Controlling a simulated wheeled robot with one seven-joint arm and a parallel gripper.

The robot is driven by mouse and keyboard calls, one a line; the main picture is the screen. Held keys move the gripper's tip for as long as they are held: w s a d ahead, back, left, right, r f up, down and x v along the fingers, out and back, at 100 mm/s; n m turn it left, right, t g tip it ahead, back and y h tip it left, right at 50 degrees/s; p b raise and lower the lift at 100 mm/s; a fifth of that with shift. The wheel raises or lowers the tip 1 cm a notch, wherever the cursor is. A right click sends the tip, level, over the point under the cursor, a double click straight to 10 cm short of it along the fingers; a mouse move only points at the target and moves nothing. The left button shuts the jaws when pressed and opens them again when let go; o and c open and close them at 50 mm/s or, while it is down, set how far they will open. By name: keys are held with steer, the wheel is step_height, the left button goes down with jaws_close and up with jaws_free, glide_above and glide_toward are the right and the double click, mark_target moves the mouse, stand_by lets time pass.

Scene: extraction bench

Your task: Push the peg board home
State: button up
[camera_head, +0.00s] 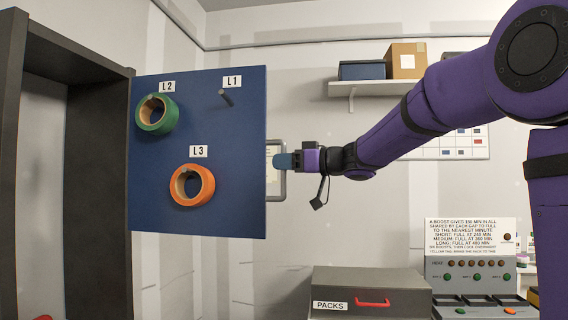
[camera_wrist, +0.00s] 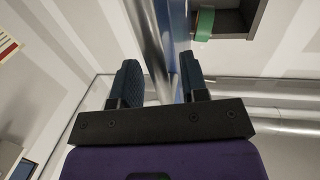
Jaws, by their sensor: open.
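The peg board (camera_head: 235,130) is a flat dark blue panel standing upright beside a dark frame in the head view. Its pegs are labelled L1, L2 and L3. A green roll (camera_head: 145,127) hangs at L2 and an orange roll (camera_head: 178,194) at L3; the L1 peg (camera_head: 226,97) is bare. My gripper (camera_head: 280,161) is at the board's right edge, about mid-height; contact cannot be told. In the wrist view my gripper (camera_wrist: 161,78) has its two fingers apart, with a shiny grey strip and a narrow blue strip showing between and beyond them.
The dark frame (camera_head: 100,160) stands left of the board. A PACKS case (camera_head: 395,284) and a control panel (camera_head: 470,262) with lamps are at the lower right. A wall shelf (camera_head: 372,88) holds boxes. A grey-framed sheet hangs behind my gripper.

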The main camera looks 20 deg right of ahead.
mark_target(234, 162)
steer(key=shift+w+a, duration=0.1)
steer(key=shift+a, duration=0.05)
steer(key=shift+c, duration=0.3)
jaws_close()
steer(key=x, duration=0.4)
steer(key=s+a+x, duration=0.1)
steer(key=x, duration=0.7)
steer(key=shift+s+a, duration=0.2)
steer(key=shift+a, duration=0.35)
steer(key=shift+o, duration=0.3)
jaws_free()
steer(key=v, duration=1)
steer(key=shift+s+d, duration=0.25)
